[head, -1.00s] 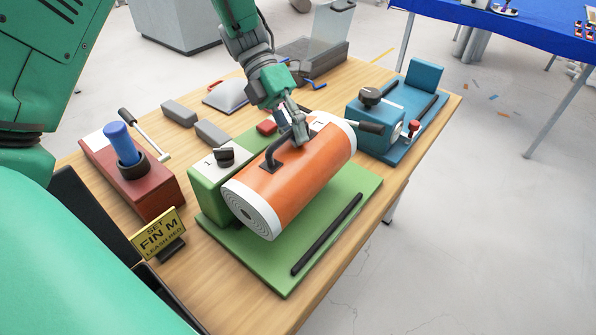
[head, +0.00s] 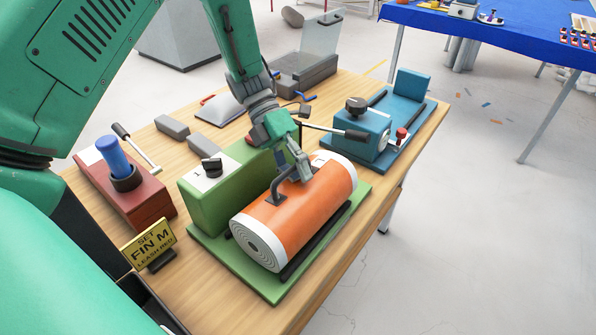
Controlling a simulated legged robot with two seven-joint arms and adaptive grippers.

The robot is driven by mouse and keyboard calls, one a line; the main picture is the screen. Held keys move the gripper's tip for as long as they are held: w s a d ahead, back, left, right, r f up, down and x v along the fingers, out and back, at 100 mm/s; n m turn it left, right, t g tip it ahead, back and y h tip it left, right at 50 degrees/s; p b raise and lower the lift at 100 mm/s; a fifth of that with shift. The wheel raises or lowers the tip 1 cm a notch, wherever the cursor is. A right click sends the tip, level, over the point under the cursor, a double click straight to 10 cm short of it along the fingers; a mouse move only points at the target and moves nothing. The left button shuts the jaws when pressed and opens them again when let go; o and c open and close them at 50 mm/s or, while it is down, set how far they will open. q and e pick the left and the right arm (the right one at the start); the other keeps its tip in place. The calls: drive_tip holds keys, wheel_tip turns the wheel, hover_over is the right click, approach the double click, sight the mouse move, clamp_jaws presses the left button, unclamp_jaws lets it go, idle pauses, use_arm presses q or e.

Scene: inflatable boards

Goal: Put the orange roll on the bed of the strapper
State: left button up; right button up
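The orange roll (head: 305,215) has white ends with a spiral pattern and a black carrying handle (head: 277,190) on top. It lies lengthwise over the green bed (head: 268,290), beside the green block (head: 212,200) with a black knob. I take this green machine for the strapper. A black rail (head: 318,240) shows along the roll's lower right side. I cannot tell whether the roll touches the bed. My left gripper (head: 301,172) comes down from above and looks shut on the handle; its fingertips are partly hidden. My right gripper is not in view.
A red machine (head: 145,205) with a blue cylinder and crank stands left, a yellow sign (head: 149,243) before it. A blue machine (head: 378,135) with a lever stands behind the roll, to the right. Grey blocks (head: 172,127) lie behind. The table's right edge is close to the bed.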

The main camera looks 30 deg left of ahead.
use_arm(q)
drive_tip(key=shift+w+d+r, duration=0.1)
drive_tip(key=shift+d, duration=0.3)
drive_tip(key=v, duration=1.2)
drive_tip(key=shift+a, duration=0.35)
drive_tip(key=shift+a, duration=0.1)
drive_tip(key=shift+d, duration=0.2)
